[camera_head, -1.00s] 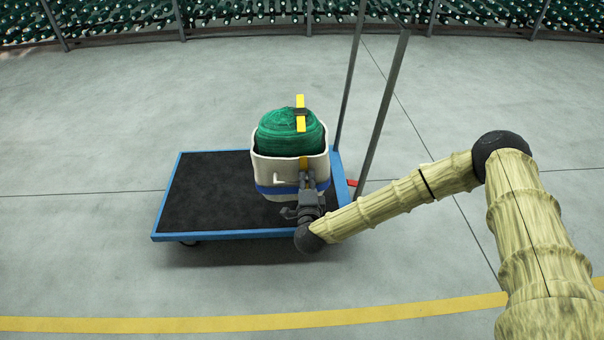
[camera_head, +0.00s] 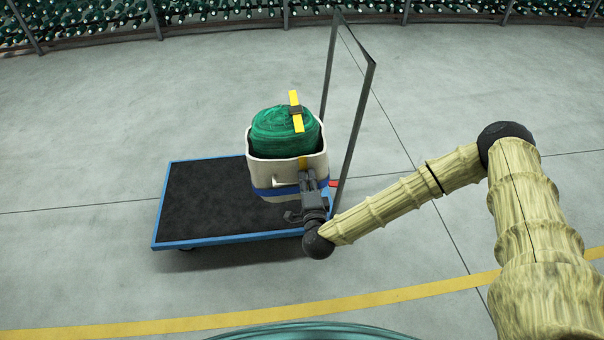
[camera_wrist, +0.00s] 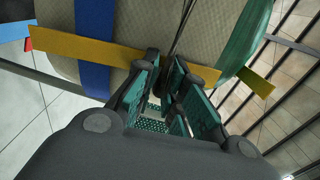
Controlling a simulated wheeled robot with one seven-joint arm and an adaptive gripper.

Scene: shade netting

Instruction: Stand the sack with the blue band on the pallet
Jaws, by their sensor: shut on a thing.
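The sack with the blue band (camera_head: 259,176) is off-white, with rolled green netting and a yellow strap showing at its open top. It is upright, at the right part of the trolley's black deck in the head view. Whether it touches the deck cannot be told. My gripper (camera_head: 308,181) is shut on the sack's near side, by the yellow strap. In the wrist view my gripper's fingers (camera_wrist: 165,95) close at the pale sack cloth (camera_wrist: 170,28), with the blue band to their left. No pallet shows in either view.
The flat trolley (camera_head: 215,241) has a blue rim and a tall grey handle frame (camera_head: 353,135) just right of the sack. Bare concrete floor surrounds it.

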